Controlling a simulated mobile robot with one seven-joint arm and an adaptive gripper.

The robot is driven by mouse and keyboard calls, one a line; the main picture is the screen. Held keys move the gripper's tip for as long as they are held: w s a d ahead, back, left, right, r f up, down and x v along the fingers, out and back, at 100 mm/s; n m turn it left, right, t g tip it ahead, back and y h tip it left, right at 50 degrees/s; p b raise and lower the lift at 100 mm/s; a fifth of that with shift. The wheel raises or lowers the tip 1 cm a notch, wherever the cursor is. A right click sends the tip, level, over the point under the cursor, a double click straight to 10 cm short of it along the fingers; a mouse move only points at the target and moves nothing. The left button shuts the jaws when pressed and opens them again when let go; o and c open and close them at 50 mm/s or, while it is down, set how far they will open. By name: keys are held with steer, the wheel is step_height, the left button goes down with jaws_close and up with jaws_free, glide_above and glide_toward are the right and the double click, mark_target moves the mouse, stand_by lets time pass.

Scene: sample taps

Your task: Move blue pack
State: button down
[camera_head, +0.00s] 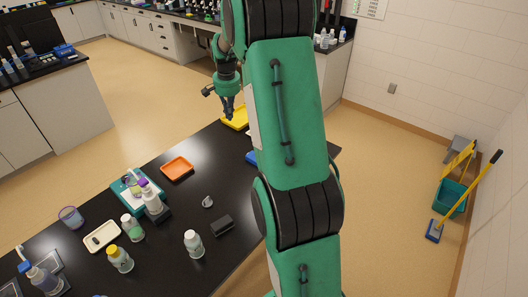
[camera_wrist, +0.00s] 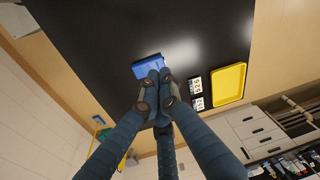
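The blue pack (camera_wrist: 147,66) lies on the black table in the wrist view, just beyond my fingertips, which cover part of its lower edge. In the head view a blue piece (camera_head: 251,157), probably the same pack, shows on the table and is partly hidden by my arm. My gripper (camera_head: 229,114) hangs above the far part of the table, pointing down. In the wrist view my gripper (camera_wrist: 159,76) has its fingers together at the tips, with nothing seen between them. The pack looks apart from the fingers, though the exact gap is hard to tell.
A yellow tray (camera_wrist: 229,84) lies right of the pack, with small black-and-white cards (camera_wrist: 196,95) between. In the head view an orange tray (camera_head: 177,168), several bottles, a dark block (camera_head: 222,225) and a white tray (camera_head: 102,236) stand nearer. Bare table lies left of the pack.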

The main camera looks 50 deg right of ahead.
steer(key=s+d+f+m+p, duration=0.1)
steer(key=s+d+f+m, duration=0.1)
steer(key=d+f, duration=0.9)
steer(key=s+d+f+m+g+p, duration=0.1)
steer(key=d+f+m, duration=0.2)
steer(key=d+f, duration=0.8)
steer(key=shift+s+d+y, duration=0.2)
steer(key=shift+s+y, duration=0.15)
steer(key=shift+y, duration=0.05)
steer(key=shift+f, duration=0.15)
step_height(320, 180, down, 10)
steer(key=shift+r, duration=0.1)
steer(key=a, duration=0.3)
steer(key=shift+r, duration=0.1)
steer(key=shift+a, duration=0.55)
steer(key=shift+a, duration=0.1)
